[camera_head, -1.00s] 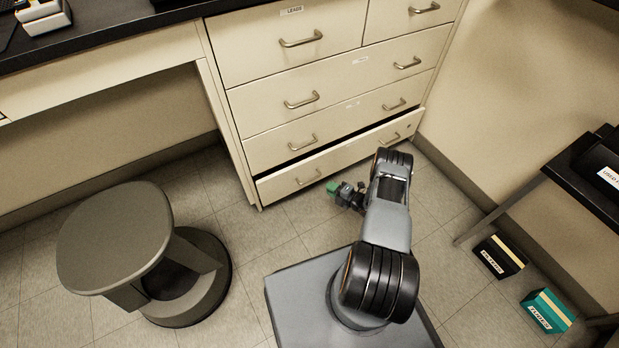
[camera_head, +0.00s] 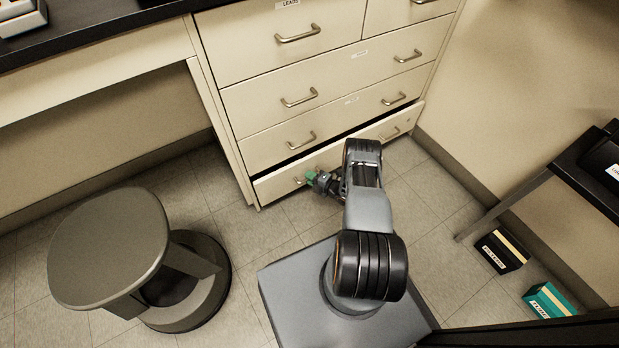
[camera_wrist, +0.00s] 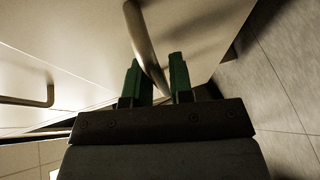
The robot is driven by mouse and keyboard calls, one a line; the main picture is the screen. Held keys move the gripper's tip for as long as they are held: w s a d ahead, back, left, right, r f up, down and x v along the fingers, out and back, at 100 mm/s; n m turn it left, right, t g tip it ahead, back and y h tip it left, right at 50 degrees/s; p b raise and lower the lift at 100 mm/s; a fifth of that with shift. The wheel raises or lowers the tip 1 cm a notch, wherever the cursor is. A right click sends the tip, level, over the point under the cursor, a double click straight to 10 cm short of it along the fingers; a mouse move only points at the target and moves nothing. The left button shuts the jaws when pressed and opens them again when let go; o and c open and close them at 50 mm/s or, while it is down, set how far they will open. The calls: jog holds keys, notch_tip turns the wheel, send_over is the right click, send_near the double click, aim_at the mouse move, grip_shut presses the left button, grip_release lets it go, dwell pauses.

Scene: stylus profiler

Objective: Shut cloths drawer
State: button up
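The bottom drawer (camera_head: 350,152) of the cream cabinet stands slightly open, with a dark gap along its top edge. No readable label shows on it, so I cannot confirm it is the cloths drawer. My gripper (camera_head: 312,177) is at the drawer's left handle (camera_head: 298,181). In the wrist view, the green fingertips of my gripper (camera_wrist: 156,78) are apart, with a metal bar handle (camera_wrist: 141,38) running between them. I cannot tell whether either finger touches the bar. The drawer's right handle (camera_head: 390,134) is free.
The drawers above (camera_head: 270,98) look shut. A grey stool (camera_head: 110,250) stands on the floor at left. A black table (camera_head: 565,170) is at right, with a black box (camera_head: 500,252) and a teal box (camera_head: 548,300) on the floor near it. Floor between stool and cabinet is clear.

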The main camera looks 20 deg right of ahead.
aim_at(305, 170)
jog(key=shift+c, duration=0.2)
grip_shut()
jog(key=w+b, duration=0.3)
jog(key=w, duration=0.1)
jog(key=shift+a+f, duration=0.2)
jog(key=shift+a, duration=0.15)
jog(key=shift+w+r, duration=0.15)
jog(key=shift+r, duration=0.1)
jog(key=shift+o, duration=0.2)
grip_release()
jog(key=shift+w, duration=0.1)
jog(key=shift+d, duration=0.1)
